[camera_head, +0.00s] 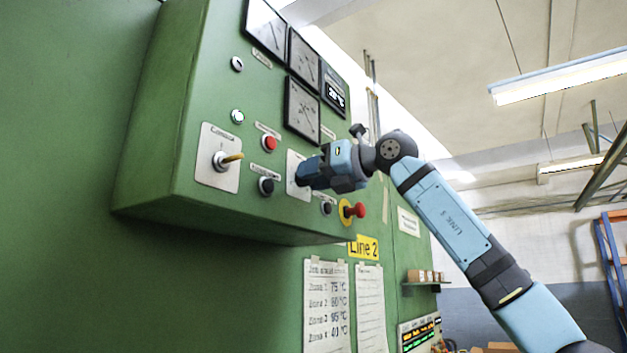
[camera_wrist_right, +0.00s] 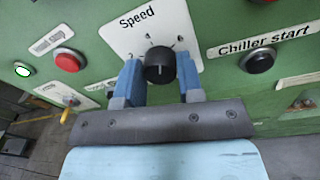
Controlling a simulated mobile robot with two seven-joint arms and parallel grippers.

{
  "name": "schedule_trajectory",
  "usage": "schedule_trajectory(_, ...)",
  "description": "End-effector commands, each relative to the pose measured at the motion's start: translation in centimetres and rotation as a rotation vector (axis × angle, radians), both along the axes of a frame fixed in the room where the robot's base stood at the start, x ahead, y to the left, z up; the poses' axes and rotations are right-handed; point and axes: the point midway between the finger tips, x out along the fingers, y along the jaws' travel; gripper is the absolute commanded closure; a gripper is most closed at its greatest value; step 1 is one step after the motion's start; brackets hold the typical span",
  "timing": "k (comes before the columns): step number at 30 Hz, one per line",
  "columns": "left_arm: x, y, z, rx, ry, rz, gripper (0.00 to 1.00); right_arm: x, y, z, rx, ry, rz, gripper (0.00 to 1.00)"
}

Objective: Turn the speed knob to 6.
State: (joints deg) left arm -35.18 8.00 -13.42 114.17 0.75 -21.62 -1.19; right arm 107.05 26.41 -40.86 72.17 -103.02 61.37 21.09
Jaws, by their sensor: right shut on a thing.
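The speed knob (camera_wrist_right: 159,66) is a black round knob with a pale pointer line, on a white plate (camera_wrist_right: 118,36) labelled "Speed" in the right wrist view. Numbers around it are too small to read surely. My right gripper (camera_wrist_right: 160,72) has its two blue fingers on either side of the knob and is shut on it. In the head view, my right gripper (camera_head: 302,178) reaches the white plate (camera_head: 293,190) on the green panel and hides the knob. My left gripper is not in view.
A red button (camera_wrist_right: 68,61) and a black "Chiller start" button (camera_wrist_right: 259,60) flank the plate. In the head view, a red emergency button (camera_head: 358,210) sits just below my gripper. A yellow-handled switch (camera_head: 231,158) and dial gauges (camera_head: 302,110) are on the panel.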

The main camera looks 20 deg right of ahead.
Motion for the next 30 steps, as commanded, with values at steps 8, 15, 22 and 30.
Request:
schedule_trajectory(8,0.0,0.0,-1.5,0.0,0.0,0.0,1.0,0.0,0.0,-0.3,0.199,0.156,0.001,0.89)
schedule_trajectory(15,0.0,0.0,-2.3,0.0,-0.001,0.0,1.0,0.1,-0.1,-0.3,0.342,0.269,0.001,0.89)
schedule_trajectory(22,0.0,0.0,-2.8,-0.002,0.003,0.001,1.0,0.1,-0.1,-0.3,0.429,0.337,0.001,0.89)
schedule_trajectory(30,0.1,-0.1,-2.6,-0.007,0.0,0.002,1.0,0.1,0.0,-0.3,0.473,0.371,0.001,0.89)
